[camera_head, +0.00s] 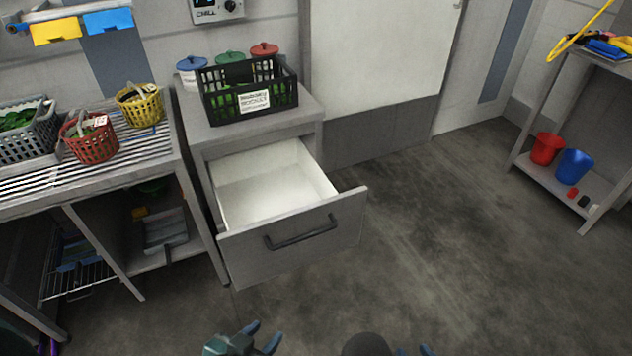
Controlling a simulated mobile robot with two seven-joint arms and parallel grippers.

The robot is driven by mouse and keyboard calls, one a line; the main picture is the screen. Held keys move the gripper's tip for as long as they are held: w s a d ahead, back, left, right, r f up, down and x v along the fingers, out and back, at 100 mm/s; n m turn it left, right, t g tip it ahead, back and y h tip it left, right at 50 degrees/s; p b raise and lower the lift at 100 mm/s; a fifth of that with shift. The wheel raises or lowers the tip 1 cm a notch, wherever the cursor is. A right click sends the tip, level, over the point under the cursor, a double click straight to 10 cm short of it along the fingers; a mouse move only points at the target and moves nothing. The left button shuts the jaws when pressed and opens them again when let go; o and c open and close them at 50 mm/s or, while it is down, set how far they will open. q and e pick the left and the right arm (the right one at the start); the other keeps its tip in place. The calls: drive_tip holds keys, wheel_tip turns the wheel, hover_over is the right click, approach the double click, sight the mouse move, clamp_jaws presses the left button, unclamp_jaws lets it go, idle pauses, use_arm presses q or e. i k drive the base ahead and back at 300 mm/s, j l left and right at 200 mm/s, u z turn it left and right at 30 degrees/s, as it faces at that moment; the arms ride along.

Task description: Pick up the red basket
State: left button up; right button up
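The red basket (92,151) stands upright on the slatted draining counter (150,150) at the left. It holds greens, and a white tag and a grey band-like handle show at its top. My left gripper (263,336) is low at the bottom edge, open and empty, below the open drawer and far from the basket. My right gripper (414,351) is mostly cut off by the bottom edge. Only its blue fingertips show, apart, with nothing seen between them.
A grey basket (40,145) and a yellow basket (142,110) flank the red one. An open, empty drawer (290,250) juts out beside the counter. A black crate (222,105) stands above it. Floor at right is clear.

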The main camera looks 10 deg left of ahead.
sight(97, 145)
drive_tip(key=u, duration=1.6)
drive_tip(key=z, duration=0.5)
drive_tip(key=i+j+z, duration=0.6)
drive_tip(key=j+z, duration=0.15)
drive_tip(key=z, duration=0.15)
